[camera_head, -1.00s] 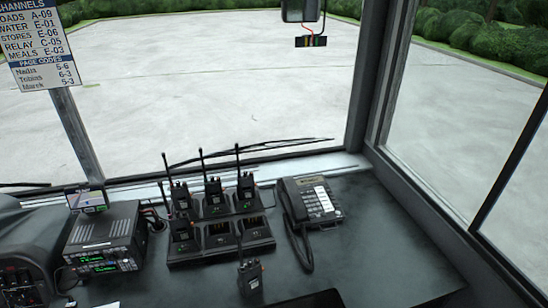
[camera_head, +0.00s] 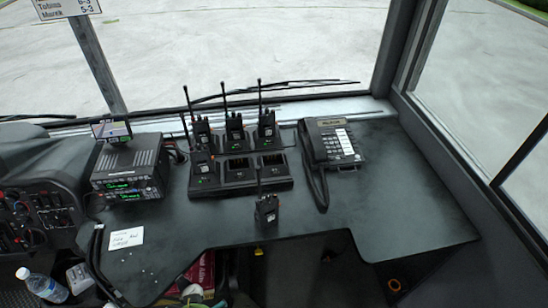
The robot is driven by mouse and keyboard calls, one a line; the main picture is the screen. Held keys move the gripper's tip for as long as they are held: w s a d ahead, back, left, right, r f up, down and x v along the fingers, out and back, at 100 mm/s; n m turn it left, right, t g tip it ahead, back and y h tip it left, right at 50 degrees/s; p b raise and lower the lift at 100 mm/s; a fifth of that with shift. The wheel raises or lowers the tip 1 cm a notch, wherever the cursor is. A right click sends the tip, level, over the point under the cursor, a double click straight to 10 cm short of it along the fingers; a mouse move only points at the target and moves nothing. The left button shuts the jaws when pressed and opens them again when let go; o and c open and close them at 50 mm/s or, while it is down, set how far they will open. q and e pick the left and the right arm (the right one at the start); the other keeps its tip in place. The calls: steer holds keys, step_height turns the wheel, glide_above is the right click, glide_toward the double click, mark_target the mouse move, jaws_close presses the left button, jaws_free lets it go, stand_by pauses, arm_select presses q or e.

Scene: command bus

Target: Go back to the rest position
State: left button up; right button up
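Neither of my grippers is in the head view, and no part of my arms shows. The dark desk (camera_head: 400,190) under the windscreen fills the middle of the view. A black charging rack (camera_head: 240,183) stands on it, with several handheld radios (camera_head: 235,127) in its slots and some front slots empty. One more handheld radio (camera_head: 267,208) stands by itself near the desk's front edge, in front of the rack.
A desk phone (camera_head: 332,145) sits right of the rack. A radio set (camera_head: 130,170) and a paper note (camera_head: 126,237) are on the left. A water bottle (camera_head: 42,284) is low at left. The desk's right part is clear.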

arm_select(q)
steer(key=s+a+f+g+b, duration=0.1)
steer(key=s+f, duration=0.3)
steer(key=f, duration=0.4)
steer(key=s+f, duration=0.3)
steer(key=f, duration=0.6)
steer(key=s+a+f, duration=0.2)
steer(key=s+f, duration=0.6)
steer(key=s, duration=0.3)
steer(key=shift+s+f+g+b, duration=0.2)
steer(key=shift+s+g+b, duration=0.15)
steer(key=shift+g+b, duration=0.1)
